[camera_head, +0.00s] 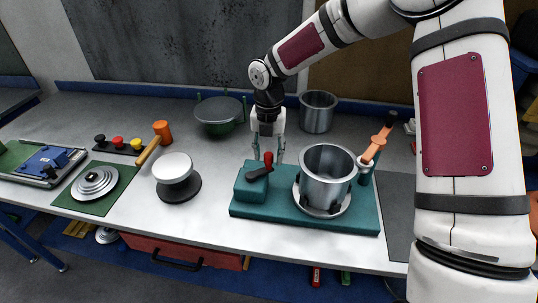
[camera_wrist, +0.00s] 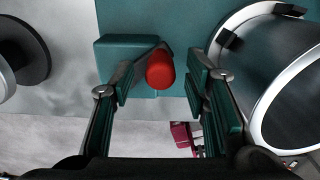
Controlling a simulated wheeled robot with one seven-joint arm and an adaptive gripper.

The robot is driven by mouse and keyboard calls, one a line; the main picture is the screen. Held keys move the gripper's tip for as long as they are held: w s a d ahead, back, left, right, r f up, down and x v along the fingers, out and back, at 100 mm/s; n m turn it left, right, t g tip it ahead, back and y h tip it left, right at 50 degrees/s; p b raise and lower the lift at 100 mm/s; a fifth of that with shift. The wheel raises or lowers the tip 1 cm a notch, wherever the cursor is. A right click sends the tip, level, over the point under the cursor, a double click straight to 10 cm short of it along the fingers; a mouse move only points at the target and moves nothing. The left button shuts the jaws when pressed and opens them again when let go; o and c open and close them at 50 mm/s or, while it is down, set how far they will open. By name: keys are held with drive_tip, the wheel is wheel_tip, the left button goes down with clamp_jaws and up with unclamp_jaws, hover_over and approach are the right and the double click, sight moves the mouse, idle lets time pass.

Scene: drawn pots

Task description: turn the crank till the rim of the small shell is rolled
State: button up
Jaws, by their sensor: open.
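The crank has a red knob (camera_wrist: 160,69) on a dark arm, on top of a teal box (camera_head: 256,194). The box stands at the left end of a teal base (camera_head: 285,214). A metal shell (camera_head: 327,180) stands upright on a round plate at the base's right, beside an orange-handled arm (camera_head: 375,146). My gripper (camera_head: 267,154) points down over the crank. In the wrist view the open fingers (camera_wrist: 158,88) stand either side of the red knob, with gaps showing. The shell's rim also shows at the right there.
Another metal pot (camera_head: 318,113) stands behind. A white disc on a black stand (camera_head: 174,172) is left of the base. Bare tabletop (camera_head: 217,203) lies between stand and base.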

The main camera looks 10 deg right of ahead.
drive_tip(key=shift+f, duration=0.6)
clamp_jaws()
drive_tip(key=shift+w+a, duration=0.1)
